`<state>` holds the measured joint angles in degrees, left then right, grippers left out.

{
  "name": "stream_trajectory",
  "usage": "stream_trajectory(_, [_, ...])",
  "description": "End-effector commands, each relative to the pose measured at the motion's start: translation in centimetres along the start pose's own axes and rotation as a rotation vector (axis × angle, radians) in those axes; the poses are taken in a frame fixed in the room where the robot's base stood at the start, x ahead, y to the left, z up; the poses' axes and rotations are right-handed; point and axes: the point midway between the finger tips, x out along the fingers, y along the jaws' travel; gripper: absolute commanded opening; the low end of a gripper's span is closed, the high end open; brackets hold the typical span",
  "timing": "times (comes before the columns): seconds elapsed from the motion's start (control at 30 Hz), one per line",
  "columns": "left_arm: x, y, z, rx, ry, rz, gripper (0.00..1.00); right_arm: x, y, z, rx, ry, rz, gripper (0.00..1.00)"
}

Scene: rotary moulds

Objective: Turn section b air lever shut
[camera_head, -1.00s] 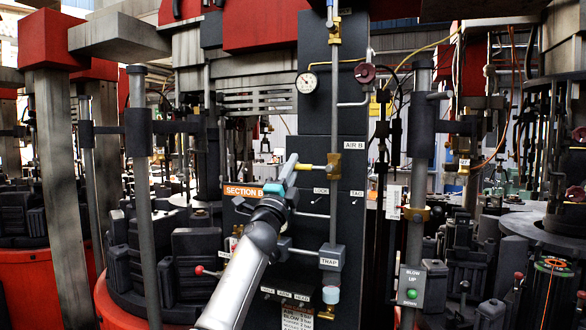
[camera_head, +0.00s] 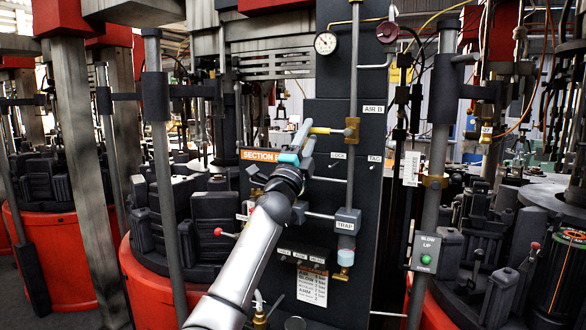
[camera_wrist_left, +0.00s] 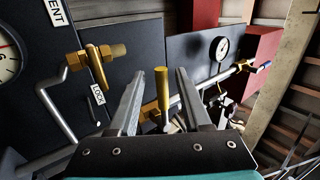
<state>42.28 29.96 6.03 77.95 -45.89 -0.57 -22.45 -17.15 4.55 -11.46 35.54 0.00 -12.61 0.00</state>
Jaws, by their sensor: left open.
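The air lever (camera_head: 325,130) is a yellow handle on a brass valve (camera_head: 352,130) just below the AIR B label (camera_head: 373,109). It points left, level, across the upright pipe. My left gripper (camera_head: 307,132) is at the lever's free end, with its fingers open. In the left wrist view the yellow lever (camera_wrist_left: 162,95) stands between the two spread fingers (camera_wrist_left: 158,88), with a gap visible on each side. Contact is not visible. The brass body behind it is partly hidden. My right gripper is not in view.
The SECTION B sign (camera_head: 257,155) is left of my gripper. A pressure gauge (camera_head: 325,43) sits above, and a TRAP box (camera_head: 347,222) below. In the left wrist view, another brass valve (camera_wrist_left: 95,62) with a LOCK tag (camera_wrist_left: 98,94) stands left of the fingers.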

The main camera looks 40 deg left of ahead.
Motion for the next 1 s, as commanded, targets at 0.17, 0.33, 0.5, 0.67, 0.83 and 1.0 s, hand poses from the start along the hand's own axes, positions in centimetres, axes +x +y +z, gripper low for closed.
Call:
stream_trajectory(0.17, [-2.6,0.1,0.0,0.003,0.001,0.002,0.48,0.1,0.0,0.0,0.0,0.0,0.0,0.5])
stream_trajectory(0.33, [-5.0,0.1,0.0,0.0,0.001,0.002,0.48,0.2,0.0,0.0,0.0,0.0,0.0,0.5])
stream_trajectory(0.5, [-7.6,0.1,0.0,0.0,0.0,0.003,0.48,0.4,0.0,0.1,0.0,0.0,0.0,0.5])
stream_trajectory(0.67, [-10.0,0.1,-0.1,-0.002,0.001,0.003,0.48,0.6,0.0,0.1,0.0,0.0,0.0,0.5])
stream_trajectory(0.83, [-12.1,0.2,0.0,-0.002,0.001,0.003,0.48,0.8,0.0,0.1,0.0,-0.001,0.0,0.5])
stream_trajectory(1.0, [-13.2,0.1,0.0,-0.002,0.0,0.001,0.48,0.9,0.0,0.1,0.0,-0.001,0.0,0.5])
